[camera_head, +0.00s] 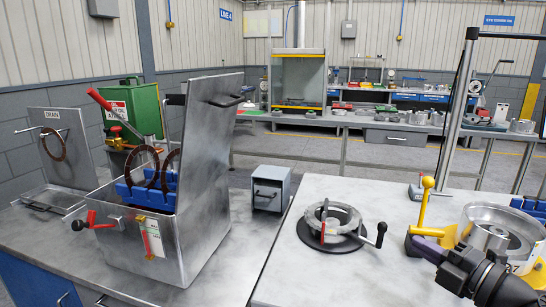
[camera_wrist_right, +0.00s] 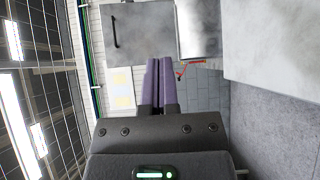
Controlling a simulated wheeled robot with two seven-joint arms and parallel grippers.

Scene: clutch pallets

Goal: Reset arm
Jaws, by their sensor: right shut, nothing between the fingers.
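My right gripper (camera_head: 424,246) enters the head view from the lower right. Its purple fingers point left over the right worktop, beside a yellow lever (camera_head: 426,195) in the picture. In the right wrist view the purple fingers (camera_wrist_right: 158,66) lie side by side, shut and empty. My dark wrist hides part of the worktop and of a round metal housing (camera_head: 488,236). My left gripper is not in the head view.
An open metal box (camera_head: 127,250) with a raised lid and a blue rack (camera_head: 149,193) of rings stands on the left. A round clamp fixture (camera_head: 336,217) with a crank sits on the right worktop (camera_head: 300,284). A small grey drawer box (camera_head: 269,187) stands between them.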

